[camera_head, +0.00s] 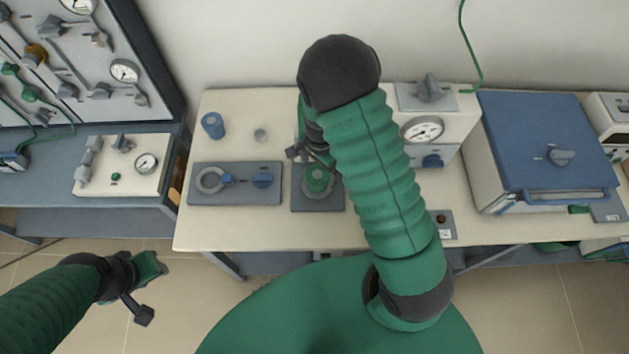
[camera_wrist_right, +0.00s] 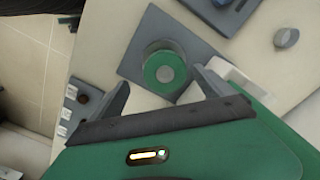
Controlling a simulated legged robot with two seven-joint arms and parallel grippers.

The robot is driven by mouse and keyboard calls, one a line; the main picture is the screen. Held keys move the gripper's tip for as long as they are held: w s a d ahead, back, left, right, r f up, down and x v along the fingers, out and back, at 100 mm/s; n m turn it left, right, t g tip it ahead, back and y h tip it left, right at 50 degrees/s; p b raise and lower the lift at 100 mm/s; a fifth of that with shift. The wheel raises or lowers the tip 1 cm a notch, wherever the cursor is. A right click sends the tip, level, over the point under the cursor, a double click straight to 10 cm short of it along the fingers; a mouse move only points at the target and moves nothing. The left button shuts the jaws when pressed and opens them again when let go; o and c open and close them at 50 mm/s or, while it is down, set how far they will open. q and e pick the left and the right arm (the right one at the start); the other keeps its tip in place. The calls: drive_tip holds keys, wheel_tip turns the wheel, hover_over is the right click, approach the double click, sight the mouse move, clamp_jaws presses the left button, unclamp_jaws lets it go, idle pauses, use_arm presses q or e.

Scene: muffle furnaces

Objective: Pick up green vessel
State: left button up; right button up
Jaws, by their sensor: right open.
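The green vessel (camera_head: 317,178) stands upright on a grey plate (camera_head: 303,204) on the bench, partly covered by my right arm in the head view. In the right wrist view the vessel (camera_wrist_right: 165,72) shows its round green top with a grey centre. My right gripper (camera_wrist_right: 162,92) is open, its two fingers apart on either side near the vessel's lower edge in that view. I see no grip on the vessel. In the head view the right fingertips are mostly hidden. My left gripper (camera_head: 150,268) is low at the left, over the floor, away from the bench; its jaw gap is unclear.
A grey panel with a ring and blue knob (camera_head: 236,184) lies left of the vessel. A blue cylinder (camera_head: 212,125) and a small grey cup (camera_head: 260,135) stand behind it. A gauge box (camera_head: 435,125) and blue-lidded furnace (camera_head: 540,145) stand to the right. The front-left bench top is clear.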

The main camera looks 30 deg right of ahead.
sight(318, 173)
drive_tip(key=f, duration=0.5)
drive_tip(key=f+p, duration=0.1)
drive_tip(key=f, duration=0.1)
drive_tip(key=shift+w+d+f, duration=0.2)
drive_tip(key=shift+w+f, duration=0.2)
drive_tip(key=shift+w+a+f, duration=0.1)
drive_tip(key=shift+f, duration=0.05)
drive_tip(key=c, duration=2)
clamp_jaws()
drive_tip(key=shift+r, duration=0.2)
